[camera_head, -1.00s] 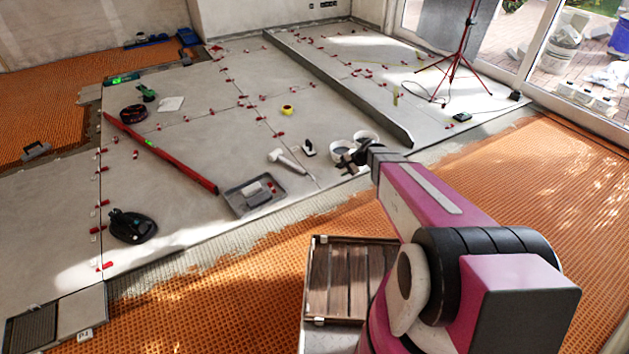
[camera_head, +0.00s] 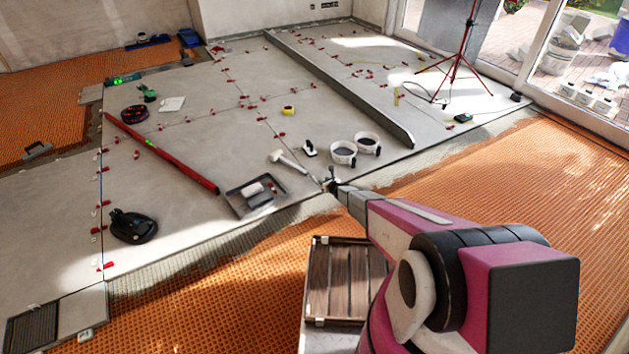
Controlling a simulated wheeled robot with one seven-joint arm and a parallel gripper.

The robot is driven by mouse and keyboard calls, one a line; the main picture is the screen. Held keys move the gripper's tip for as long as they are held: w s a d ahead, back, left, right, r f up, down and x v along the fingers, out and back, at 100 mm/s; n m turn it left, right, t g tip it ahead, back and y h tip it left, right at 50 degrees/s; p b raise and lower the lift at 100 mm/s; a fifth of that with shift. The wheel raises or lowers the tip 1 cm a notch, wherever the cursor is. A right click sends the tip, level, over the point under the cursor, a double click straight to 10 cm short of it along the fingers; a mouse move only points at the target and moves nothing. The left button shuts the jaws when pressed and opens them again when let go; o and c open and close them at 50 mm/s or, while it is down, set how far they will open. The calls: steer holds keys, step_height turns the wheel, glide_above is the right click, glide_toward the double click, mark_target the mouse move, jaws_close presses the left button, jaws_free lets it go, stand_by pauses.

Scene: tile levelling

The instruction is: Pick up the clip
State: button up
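My gripper (camera_head: 329,184) is low over the front edge of the grey tiles, at the end of my pink arm. It is small and dark in this view, and I cannot tell whether its fingers are open or shut. Several red and white levelling clips stand along the tile joints, such as a clip (camera_head: 281,137) further back and a clip (camera_head: 104,266) at the left. I cannot make out a clip at my fingertips; the spot is small and partly hidden by my gripper.
A grey tray (camera_head: 236,206) and a white-handled mallet (camera_head: 290,161) lie left of my gripper. Two white buckets (camera_head: 343,159) (camera_head: 367,150) stand just behind it. A wooden-slatted crate (camera_head: 320,280) is in front. A long red level (camera_head: 190,171) lies further left. Orange matting is open at right.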

mark_target(314, 179)
steer(key=shift+w+a+f+m, duration=0.1)
steer(key=shift+w+f+m, duration=0.1)
steer(key=shift+f, duration=0.25)
steer(key=shift+w+a+f+m, duration=0.1)
steer(key=shift+w+f+m, duration=0.1)
steer(key=shift+f, duration=0.2)
steer(key=x, duration=0.4)
steer(key=shift+w+a+f, duration=0.1)
steer(key=shift+w, duration=0.15)
steer(key=shift+a+x, duration=0.25)
steer(key=shift+x, duration=2.6)
steer(key=shift+s, duration=0.15)
steer(key=shift+c, duration=0.3)
jaws_close()
